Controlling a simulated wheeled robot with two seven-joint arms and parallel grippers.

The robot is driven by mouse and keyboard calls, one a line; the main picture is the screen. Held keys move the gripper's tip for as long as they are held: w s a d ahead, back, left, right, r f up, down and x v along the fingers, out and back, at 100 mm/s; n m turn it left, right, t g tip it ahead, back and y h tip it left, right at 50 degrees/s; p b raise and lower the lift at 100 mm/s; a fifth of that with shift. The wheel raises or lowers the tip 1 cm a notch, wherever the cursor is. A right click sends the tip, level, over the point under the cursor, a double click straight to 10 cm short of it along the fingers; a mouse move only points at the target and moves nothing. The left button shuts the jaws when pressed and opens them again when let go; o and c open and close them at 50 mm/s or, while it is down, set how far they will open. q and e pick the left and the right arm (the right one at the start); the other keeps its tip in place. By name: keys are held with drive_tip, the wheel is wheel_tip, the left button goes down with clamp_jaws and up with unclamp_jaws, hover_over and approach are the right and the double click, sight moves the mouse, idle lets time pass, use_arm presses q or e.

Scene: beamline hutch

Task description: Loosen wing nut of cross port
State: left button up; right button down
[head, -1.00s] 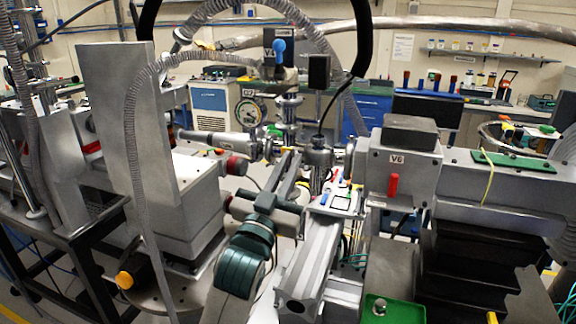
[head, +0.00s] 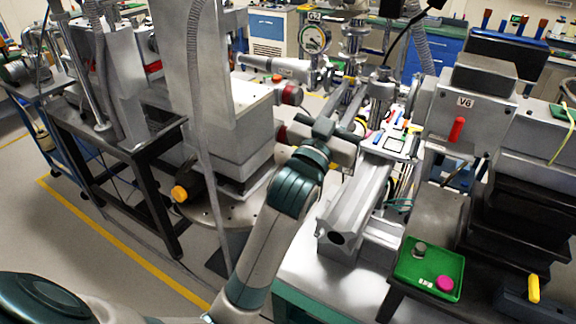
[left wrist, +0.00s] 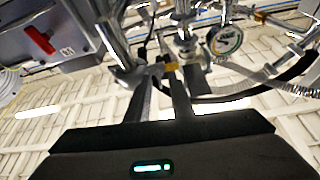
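My left gripper (head: 350,104) reaches up to the cross port (head: 354,58), a metal vacuum fitting at top centre in the head view. In the left wrist view the two dark fingers of my left gripper (left wrist: 162,84) stand apart with a gap between them. A small brass-yellow piece (left wrist: 171,66), possibly the wing nut on its clamp, shows at the fingertips. I cannot tell whether the fingers touch it. Metal tubes of the cross port (left wrist: 186,30) rise behind it. My right gripper is not in view.
A round gauge (head: 314,40) is close to the cross port. The V6 box (head: 470,100) with a red handle stands to the right. A green tray (head: 408,280) with a metal knob and a pink cap lies at lower right. A flexible hose (head: 208,150) hangs left of my arm.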

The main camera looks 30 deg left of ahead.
use_arm(q)
drive_tip(key=shift+m+h, duration=0.4)
drive_tip(key=shift+m, duration=0.2)
